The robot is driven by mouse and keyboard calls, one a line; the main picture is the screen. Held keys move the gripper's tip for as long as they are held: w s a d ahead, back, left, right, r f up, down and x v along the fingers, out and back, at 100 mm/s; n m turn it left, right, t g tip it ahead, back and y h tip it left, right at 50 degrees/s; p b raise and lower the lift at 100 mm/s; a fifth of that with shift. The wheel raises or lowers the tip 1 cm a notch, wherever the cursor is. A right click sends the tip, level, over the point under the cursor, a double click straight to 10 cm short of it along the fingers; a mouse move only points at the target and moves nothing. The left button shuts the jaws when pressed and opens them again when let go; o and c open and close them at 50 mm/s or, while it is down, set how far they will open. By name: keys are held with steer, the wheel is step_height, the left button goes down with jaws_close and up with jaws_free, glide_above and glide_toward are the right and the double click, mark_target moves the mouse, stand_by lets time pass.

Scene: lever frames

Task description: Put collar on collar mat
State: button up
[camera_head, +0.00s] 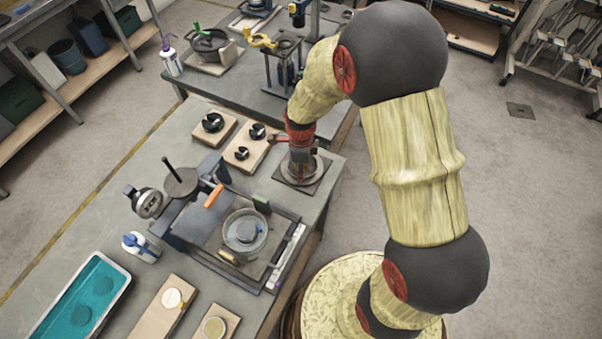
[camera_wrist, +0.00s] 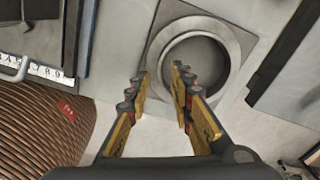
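A grey metal ring, which looks like the collar (camera_wrist: 158,58), sits on a flat grey square plate, which looks like the collar mat (camera_wrist: 171,10). In the head view the ring (camera_head: 316,177) and plate (camera_head: 312,192) lie at the right edge of the bench, partly hidden by my gripper (camera_head: 301,170). In the wrist view my gripper (camera_wrist: 160,77) is open, its yellow-padded fingers apart. The right fingertip overlaps the ring's opening and the left one is outside its left side. I cannot tell whether either touches the ring.
Wooden boards with black parts (camera_head: 241,153) lie left of the plate. A dark tray (camera_head: 210,235) with a round glass-like dish (camera_head: 245,231) is nearer. A teal tub (camera_head: 85,300) stands at lower left. Another bench with a stand (camera_head: 282,60) is behind.

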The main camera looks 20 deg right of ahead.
step_height(320, 180, up, 18)
steer(key=s+n+t+p, duration=0.1)
steer(key=s+n, duration=0.1)
steer(key=n, duration=0.3)
steer(key=s+d+r+n+t, duration=0.2)
steer(key=s+r+n+t, duration=0.2)
steer(key=s+r+n, duration=1.2)
steer(key=shift+s+d+n+t, duration=0.2)
steer(key=shift+s+n+t, duration=0.1)
steer(key=shift+n, duration=0.5)
